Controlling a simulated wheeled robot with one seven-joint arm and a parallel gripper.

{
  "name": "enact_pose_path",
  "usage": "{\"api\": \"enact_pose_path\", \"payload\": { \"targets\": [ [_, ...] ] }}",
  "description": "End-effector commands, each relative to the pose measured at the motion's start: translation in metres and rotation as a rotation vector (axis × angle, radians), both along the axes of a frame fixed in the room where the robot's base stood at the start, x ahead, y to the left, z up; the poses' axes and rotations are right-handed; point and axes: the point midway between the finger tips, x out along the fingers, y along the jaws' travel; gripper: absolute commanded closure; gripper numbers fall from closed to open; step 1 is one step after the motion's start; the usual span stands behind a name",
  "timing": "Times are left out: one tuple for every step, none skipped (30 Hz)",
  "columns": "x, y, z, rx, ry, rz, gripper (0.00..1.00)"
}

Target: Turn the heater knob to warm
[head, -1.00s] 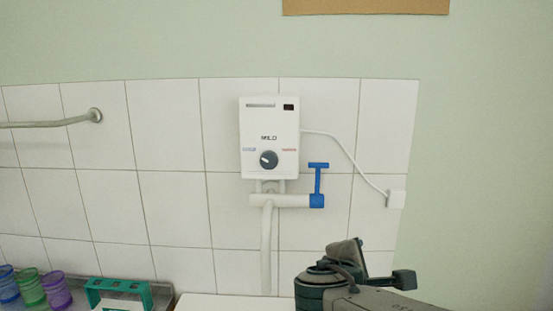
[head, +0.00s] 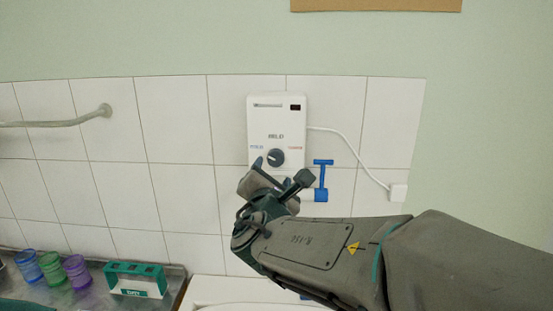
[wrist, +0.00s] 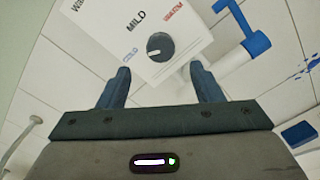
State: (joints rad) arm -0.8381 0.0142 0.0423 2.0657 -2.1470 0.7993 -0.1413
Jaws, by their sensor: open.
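The heater (head: 262,112) is a white box on the tiled wall. Its dark round knob (head: 275,157) sits low on the front, between a blue cold mark on the left and a red warm mark on the right. In the head view my gripper (head: 277,174) is just under the knob.
A blue valve handle (head: 322,175) on a white pipe is right of and below the heater. A white cable runs to a wall socket (head: 398,192). Coloured cups (head: 52,268) and a green holder (head: 135,275) stand on the counter at lower left.

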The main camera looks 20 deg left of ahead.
Motion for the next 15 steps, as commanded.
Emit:
{"api": "enact_pose_path", "payload": {
  "targets": [
    [0.01, 0.002, 0.001, -0.004, 0.003, -0.002, 0.41],
    [0.015, 0.004, 0.002, -0.002, 0.001, -0.002, 0.41],
    [0.022, 0.005, 0.001, -0.003, 0.002, -0.002, 0.41],
    [0.027, 0.006, 0.001, -0.003, 0.002, -0.002, 0.41],
    [0.031, 0.007, 0.002, -0.001, 0.001, -0.002, 0.41],
    [0.037, 0.009, 0.001, -0.002, 0.002, -0.002, 0.41],
    [0.04, 0.01, 0.001, -0.001, 0.002, -0.001, 0.41],
    [0.044, 0.01, 0.002, -0.001, 0.001, -0.002, 0.41],
    [0.048, 0.011, 0.001, -0.001, 0.001, -0.002, 0.41],
    [0.051, 0.012, 0.001, 0.0, 0.002, -0.002, 0.41],
    [0.053, 0.012, 0.001, 0.0, 0.002, -0.002, 0.41],
    [0.056, 0.013, 0.001, 0.0, 0.001, -0.002, 0.41],
    [0.057, 0.013, 0.001, 0.0, 0.001, -0.002, 0.41],
    [0.058, 0.014, 0.0, 0.0, 0.001, -0.002, 0.41],
    [0.059, 0.014, 0.0, -0.001, 0.001, 0.0, 0.41]
  ]
}}
